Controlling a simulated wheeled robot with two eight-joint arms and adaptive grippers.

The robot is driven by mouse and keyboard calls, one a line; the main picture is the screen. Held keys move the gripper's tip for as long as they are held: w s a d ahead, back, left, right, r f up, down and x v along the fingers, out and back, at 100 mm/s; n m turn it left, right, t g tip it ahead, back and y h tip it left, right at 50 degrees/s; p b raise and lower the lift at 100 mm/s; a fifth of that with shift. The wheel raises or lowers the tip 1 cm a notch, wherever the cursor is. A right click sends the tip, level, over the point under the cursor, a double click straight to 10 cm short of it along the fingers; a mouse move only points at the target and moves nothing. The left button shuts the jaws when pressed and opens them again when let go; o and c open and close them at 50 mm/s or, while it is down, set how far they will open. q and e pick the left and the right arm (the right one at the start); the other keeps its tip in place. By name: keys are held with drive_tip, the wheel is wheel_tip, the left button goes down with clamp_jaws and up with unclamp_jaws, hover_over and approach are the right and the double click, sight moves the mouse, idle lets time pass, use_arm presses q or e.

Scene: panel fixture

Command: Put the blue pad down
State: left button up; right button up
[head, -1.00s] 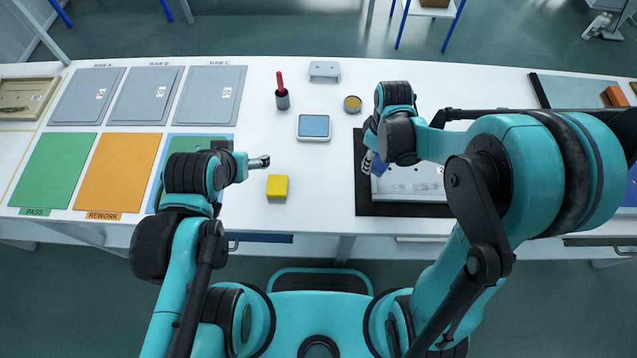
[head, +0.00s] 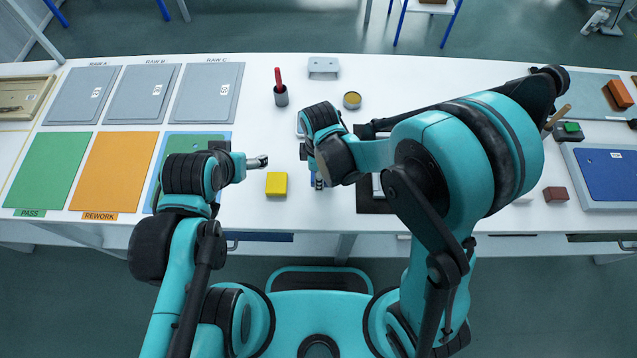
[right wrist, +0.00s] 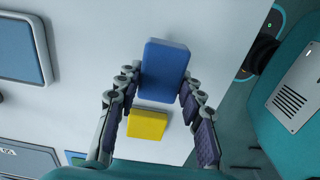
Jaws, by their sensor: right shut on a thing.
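The blue pad (right wrist: 163,70) is held upright between the fingers of my right gripper (right wrist: 160,85) in the right wrist view. In the head view my right gripper (head: 318,182) is over the white table, right of the yellow block (head: 276,184), and its wrist mostly hides the pad. The yellow block also shows beyond the pad in the right wrist view (right wrist: 147,124). I cannot tell whether the pad touches the table. My left gripper (head: 258,162) is left of the yellow block and holds nothing that I can see; its finger gap is unclear.
A blue-topped grey tray (right wrist: 18,42) lies nearby, mostly hidden in the head view. A red-handled tool in a cup (head: 280,92) and a round tin (head: 352,100) stand behind. Green (head: 48,172) and orange (head: 118,174) mats lie left. The dark fixture (head: 372,203) is right.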

wheel_tip(320, 180, down, 4)
drive_tip(key=shift+a+f+b, duration=0.1)
drive_tip(key=shift+f+b, duration=0.05)
drive_tip(key=shift+b, duration=0.75)
drive_tip(key=shift+s, duration=0.1)
drive_tip(key=shift+f, duration=0.1)
drive_tip(key=o, duration=1.2)
